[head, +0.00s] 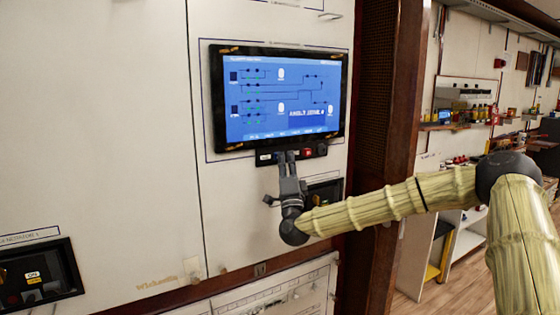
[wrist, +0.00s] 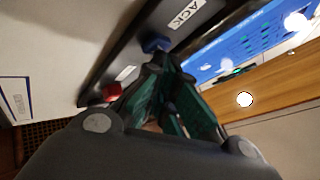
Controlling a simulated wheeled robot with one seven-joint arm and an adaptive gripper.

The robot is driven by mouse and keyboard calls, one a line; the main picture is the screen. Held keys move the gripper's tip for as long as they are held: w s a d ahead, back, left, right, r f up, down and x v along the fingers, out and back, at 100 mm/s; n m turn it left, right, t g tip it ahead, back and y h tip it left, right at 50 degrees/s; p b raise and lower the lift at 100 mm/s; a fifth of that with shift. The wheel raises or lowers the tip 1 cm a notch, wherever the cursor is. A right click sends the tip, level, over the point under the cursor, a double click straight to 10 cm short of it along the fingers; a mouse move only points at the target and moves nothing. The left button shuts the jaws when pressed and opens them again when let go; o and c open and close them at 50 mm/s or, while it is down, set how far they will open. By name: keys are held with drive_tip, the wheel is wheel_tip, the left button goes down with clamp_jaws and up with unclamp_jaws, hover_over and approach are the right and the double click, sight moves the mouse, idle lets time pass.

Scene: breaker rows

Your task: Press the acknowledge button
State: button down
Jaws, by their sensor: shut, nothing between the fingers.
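The acknowledge button is a blue button (wrist: 155,44) beside a white label reading ACK (wrist: 186,14) on a dark strip, in the wrist view. In the head view this strip (head: 265,158) sits under the blue screen, and my gripper hides the blue button there. My gripper (head: 286,154) is shut and empty, pointing up at the strip. In the wrist view the fingertips (wrist: 163,58) are right at the blue button and overlap its lower edge. I cannot tell whether they touch it.
A red button (head: 307,152) is on the same strip, close beside the fingers; it also shows in the wrist view (wrist: 112,91). The screen (head: 280,95) is just above. A dark panel with switches (head: 35,275) is at lower left. The pale wall between is clear.

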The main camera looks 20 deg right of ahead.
drive_tip(key=shift+w, duration=0.1)
drive_tip(key=shift+s, duration=0.2)
drive_tip(key=shift+s+y+b, duration=0.25)
drive_tip(key=shift+y+b, duration=0.05)
drive_tip(key=shift+b, duration=0.1)
drive_tip(key=shift+s, duration=0.1)
drive_tip(key=s, duration=0.2)
drive_tip(key=s+b, duration=0.1)
drive_tip(key=s, duration=0.2)
drive_tip(key=shift+s+d, duration=0.2)
drive_tip(key=shift+s, duration=0.15)
idle(0.4)
idle(0.6)
